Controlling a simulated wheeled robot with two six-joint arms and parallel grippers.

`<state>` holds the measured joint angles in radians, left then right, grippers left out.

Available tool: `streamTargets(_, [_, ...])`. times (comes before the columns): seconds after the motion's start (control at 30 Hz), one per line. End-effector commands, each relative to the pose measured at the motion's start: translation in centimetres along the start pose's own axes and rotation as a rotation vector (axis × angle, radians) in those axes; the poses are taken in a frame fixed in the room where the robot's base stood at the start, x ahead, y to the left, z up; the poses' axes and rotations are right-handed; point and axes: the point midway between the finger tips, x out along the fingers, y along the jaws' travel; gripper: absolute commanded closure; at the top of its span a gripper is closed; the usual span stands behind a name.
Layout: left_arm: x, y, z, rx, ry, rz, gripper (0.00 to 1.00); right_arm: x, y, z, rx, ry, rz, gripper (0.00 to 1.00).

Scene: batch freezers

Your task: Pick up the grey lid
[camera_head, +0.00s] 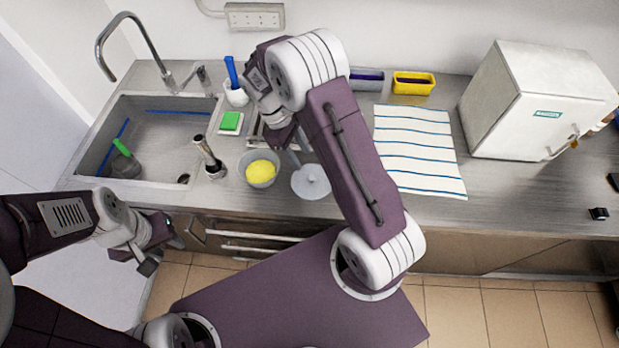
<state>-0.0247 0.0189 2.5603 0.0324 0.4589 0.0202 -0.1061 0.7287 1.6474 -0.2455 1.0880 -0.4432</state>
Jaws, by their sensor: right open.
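The grey lid (311,182) is a round, pale grey disc with a small raised knob. It lies on the steel counter, just right of a grey bowl (260,180) with yellow contents. My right gripper (290,147) is open, above the counter just behind the lid and bowl. It points down, and its fingers are partly hidden by its own wrist. I see no contact with the lid. My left gripper (161,256) hangs low in front of the counter at the left, away from the lid; its fingers look apart and empty.
A sink (150,150) is at the left, with a metal stick-like tool (209,160) beside the bowl. A green sponge (231,121) and a white pot with a blue handle (236,95) stand behind. A striped cloth (418,150) and white box-shaped appliance (535,100) are at the right.

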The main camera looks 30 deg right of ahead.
Motion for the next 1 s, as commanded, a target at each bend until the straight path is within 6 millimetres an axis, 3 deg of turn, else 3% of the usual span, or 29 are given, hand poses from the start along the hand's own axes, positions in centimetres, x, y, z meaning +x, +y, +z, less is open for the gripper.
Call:
streamTargets(0.23, [-0.5,0.0,-0.1,0.0,0.0,0.0,0.64,1.0,-0.5,0.1,-0.01,-0.021,-0.011,0.54])
streamTargets(0.43, [-1.2,0.0,-0.1,0.0,0.0,0.0,0.64,3.9,-0.5,0.2,-0.01,-0.02,-0.012,0.54])
streamTargets(0.63, [-1.6,0.0,-0.2,0.0,0.0,0.0,0.64,4.9,-0.4,0.3,-0.009,-0.02,-0.011,0.54])
streamTargets(0.83, [-2.8,0.1,-0.3,0.0,0.0,0.0,0.64,8.5,-0.4,0.4,-0.009,-0.021,-0.013,0.54])
streamTargets(1.0, [-2.8,0.1,-0.3,0.0,0.0,0.0,0.64,9.6,-0.3,0.3,-0.01,-0.017,-0.01,0.54])
